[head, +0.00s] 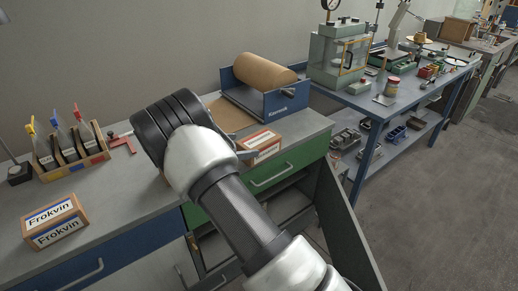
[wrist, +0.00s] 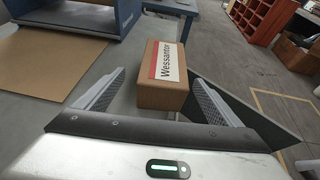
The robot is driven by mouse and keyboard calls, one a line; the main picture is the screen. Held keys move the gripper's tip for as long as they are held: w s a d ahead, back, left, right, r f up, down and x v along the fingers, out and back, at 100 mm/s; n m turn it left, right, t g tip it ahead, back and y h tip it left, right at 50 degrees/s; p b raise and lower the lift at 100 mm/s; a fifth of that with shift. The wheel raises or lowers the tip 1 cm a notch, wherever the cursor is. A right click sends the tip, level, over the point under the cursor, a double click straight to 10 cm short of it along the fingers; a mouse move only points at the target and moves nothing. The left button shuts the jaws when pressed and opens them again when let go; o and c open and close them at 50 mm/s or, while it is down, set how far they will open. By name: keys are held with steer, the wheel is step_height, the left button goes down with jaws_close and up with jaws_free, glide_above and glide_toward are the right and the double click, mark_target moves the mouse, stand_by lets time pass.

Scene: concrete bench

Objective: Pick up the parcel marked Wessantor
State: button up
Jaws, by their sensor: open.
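The parcel marked Wessantor (wrist: 164,93) is a brown cardboard box with a white and red label. In the wrist view it stands straight ahead, between the two fingertips of my gripper (wrist: 159,78). The fingers are open, with a gap on each side of the box. In the head view the parcel (head: 266,146) is on the bench's right part, partly hidden by my arm and gripper (head: 246,153); its label cannot be read there.
A second parcel marked Frokvin (head: 55,222) sits at the left of the bench (head: 125,190). A bottle rack (head: 72,165) stands behind it. A blue paper-roll holder (head: 268,100) is behind the Wessantor parcel. An open panel (head: 347,235) stands by the bench's right end.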

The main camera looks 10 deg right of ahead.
mark_target(245, 145)
steer(key=x, duration=0.5)
steer(key=b+x, duration=0.1)
steer(key=x, duration=0.3)
steer(key=shift+s+d+f, duration=0.15)
steer(key=shift+s+f, duration=0.1)
steer(key=shift+f, duration=0.05)
steer(key=shift+r, duration=0.1)
steer(key=c, duration=1.5)
